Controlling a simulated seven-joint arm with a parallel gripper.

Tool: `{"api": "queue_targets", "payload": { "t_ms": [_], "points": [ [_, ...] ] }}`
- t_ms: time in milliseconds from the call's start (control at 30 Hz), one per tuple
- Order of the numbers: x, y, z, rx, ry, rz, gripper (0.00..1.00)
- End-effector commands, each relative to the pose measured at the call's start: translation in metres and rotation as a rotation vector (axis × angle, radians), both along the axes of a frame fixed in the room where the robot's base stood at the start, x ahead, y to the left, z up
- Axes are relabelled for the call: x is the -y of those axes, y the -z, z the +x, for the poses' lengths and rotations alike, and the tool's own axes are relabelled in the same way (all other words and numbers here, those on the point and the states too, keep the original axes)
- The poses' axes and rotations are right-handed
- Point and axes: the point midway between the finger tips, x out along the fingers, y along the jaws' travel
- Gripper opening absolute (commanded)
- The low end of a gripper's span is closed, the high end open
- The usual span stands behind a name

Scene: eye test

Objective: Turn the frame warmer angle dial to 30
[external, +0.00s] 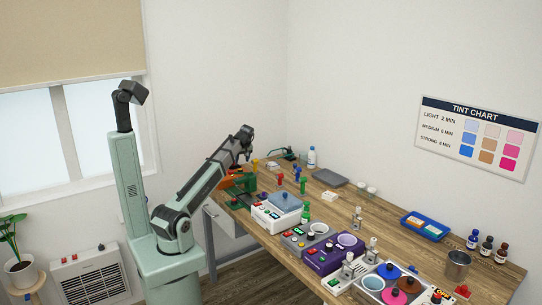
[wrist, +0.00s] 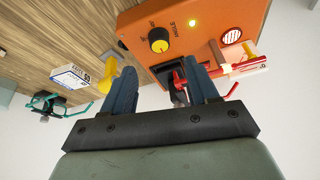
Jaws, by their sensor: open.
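The frame warmer is an orange box (wrist: 205,22) at the top of the wrist view. Its face carries a round black dial with a yellow cap (wrist: 159,40), with small markings too blurred to read, so I cannot tell its setting. In the external view the orange warmer (external: 231,183) is partly hidden at the table's far left end. My gripper (wrist: 160,69) is open, its two dark blue fingers apart, with the dial just beyond the fingertips and not touched. Red and dark parts show between the fingers near the right one.
A yellow post (wrist: 113,76), a white labelled card (wrist: 70,78) and green-framed glasses (wrist: 48,103) are to the left. A white-and-purple device row and a blue tray (external: 425,226) crowd the table.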

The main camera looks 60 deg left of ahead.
Motion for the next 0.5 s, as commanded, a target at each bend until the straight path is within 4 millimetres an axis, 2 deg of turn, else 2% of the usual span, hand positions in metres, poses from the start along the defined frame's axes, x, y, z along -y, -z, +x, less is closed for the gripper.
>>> {"api": "queue_targets", "payload": {
  "t_ms": [300,500],
  "points": [
    [-0.018,0.045,0.002,-0.002,-0.001,-0.001,0.59],
    [-0.026,0.064,0.003,-0.001,0.001,-0.001,0.59]
  ]
}}
